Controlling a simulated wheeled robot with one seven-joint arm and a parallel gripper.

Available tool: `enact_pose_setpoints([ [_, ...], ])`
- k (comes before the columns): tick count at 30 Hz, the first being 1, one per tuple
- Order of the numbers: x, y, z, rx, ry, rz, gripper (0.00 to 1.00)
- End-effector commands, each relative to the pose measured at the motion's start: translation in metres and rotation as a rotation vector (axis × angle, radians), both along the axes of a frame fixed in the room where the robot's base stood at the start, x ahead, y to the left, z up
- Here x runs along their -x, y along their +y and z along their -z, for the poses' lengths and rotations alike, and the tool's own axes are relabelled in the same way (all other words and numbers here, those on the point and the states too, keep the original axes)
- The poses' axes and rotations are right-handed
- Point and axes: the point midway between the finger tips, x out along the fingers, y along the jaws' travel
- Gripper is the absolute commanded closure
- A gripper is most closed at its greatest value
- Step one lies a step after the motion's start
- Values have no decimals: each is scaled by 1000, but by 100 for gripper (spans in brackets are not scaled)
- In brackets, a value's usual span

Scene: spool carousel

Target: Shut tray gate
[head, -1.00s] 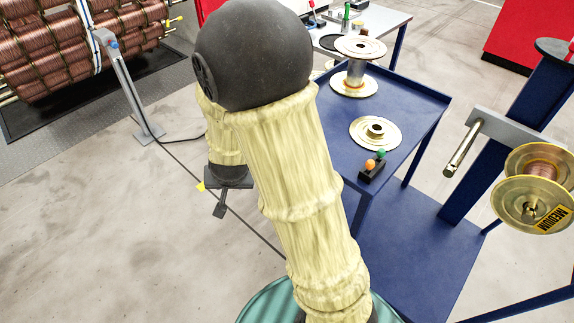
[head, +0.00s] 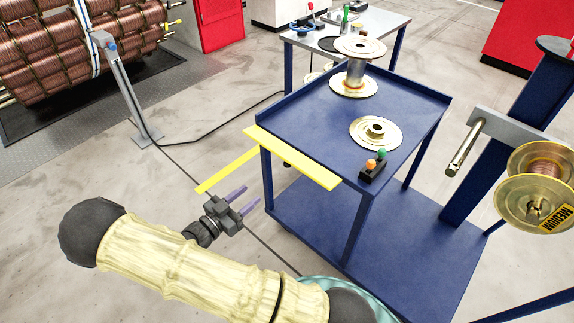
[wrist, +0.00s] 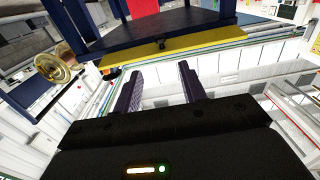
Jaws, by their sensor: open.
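The blue cart's top tray (head: 310,130) has a wide yellow strip (head: 295,160) along its near left edge. A narrower yellow bar (head: 225,170) sticks out from that edge's left corner, down and to the left; it looks like the gate standing open, though how it joins the tray is unclear. In the wrist view a yellow band (wrist: 190,45) runs along the blue cart's edge, ahead of the fingers. My gripper (head: 252,196) is open and empty, in front of the cart and apart from both yellow pieces. Its two purple fingers show spread in the wrist view (wrist: 160,72).
The tray holds a standing spool (head: 356,72), a flat brass flange (head: 376,132) and a black block with orange and green knobs (head: 373,171). A spool marked MEDIUM (head: 525,205) hangs at the right. A grey post (head: 128,92) stands at left.

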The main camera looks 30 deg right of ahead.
Motion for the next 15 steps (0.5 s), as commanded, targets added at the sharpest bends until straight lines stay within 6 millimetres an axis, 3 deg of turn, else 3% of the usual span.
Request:
enact_pose_setpoints([
  [9, -1, -3, 0, -3, 1, 0, 59],
  [15, -7, -21, 1, -2, 2, 1, 59],
])
